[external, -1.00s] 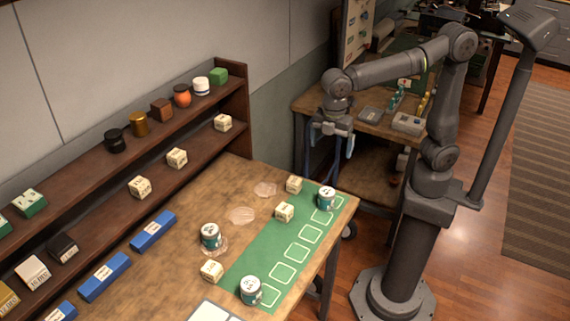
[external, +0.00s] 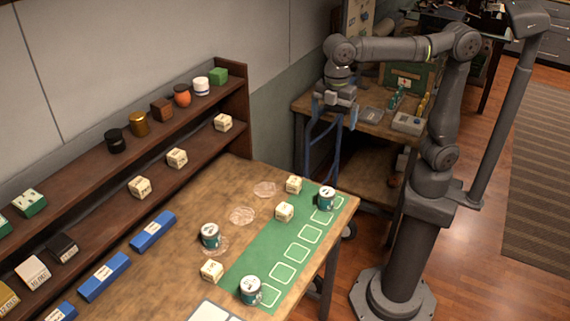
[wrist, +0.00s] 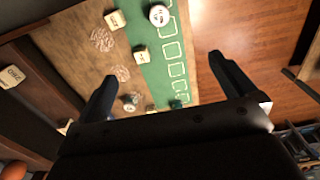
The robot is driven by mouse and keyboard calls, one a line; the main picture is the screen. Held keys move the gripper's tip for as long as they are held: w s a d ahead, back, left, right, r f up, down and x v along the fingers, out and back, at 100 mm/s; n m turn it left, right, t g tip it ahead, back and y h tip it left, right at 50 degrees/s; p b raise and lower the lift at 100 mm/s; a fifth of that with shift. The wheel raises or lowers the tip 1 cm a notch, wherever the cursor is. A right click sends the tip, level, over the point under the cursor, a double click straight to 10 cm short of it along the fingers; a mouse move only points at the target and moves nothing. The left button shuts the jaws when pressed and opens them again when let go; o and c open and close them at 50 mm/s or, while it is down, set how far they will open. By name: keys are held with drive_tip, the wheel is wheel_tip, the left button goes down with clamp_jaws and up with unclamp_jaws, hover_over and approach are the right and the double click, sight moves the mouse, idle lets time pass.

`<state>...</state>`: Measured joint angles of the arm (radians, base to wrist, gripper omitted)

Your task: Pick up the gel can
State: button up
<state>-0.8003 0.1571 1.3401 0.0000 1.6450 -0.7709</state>
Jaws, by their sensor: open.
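Three white-and-teal cans stand upright on the wooden table; their labels are too small to read, so I cannot tell which is the gel can. One can (external: 326,198) is at the mat's far right end and shows at the top of the wrist view (wrist: 159,15). A second can (external: 210,236) stands on a clear round disc left of the mat. A third can (external: 250,290) stands at the mat's near end. My gripper (external: 337,113) is open and empty, high beyond the table's right end. Its spread fingers show in the wrist view (wrist: 162,75), touching nothing.
The green mat (external: 283,250) has a row of white outlined slots, several bare. Cream cubes (external: 284,212) stand near the cans. Two clear discs (external: 242,215) lie empty. A shelf (external: 190,121) with jars and boxes runs along the wall; blue blocks (external: 104,277) lie before it.

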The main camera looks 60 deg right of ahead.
sight(326, 198)
idle(0.4)
drive_tip(key=c, duration=0.5)
drive_tip(key=shift+o, duration=0.2)
drive_tip(key=f+m, duration=0.1)
drive_tip(key=f, duration=0.8)
drive_tip(key=f+m, duration=0.1)
drive_tip(key=f, duration=0.8)
drive_tip(key=f+m, duration=0.1)
drive_tip(key=f, duration=0.8)
drive_tip(key=shift+w+a+f, duration=0.1)
drive_tip(key=shift+w+f, duration=0.1)
drive_tip(key=shift+s+d+f, duration=0.1)
drive_tip(key=shift+d+f, duration=0.05)
drive_tip(key=shift+f, duration=1.4)
drive_tip(key=shift+s+d+f, duration=0.1)
drive_tip(key=shift+f, duration=1.45)
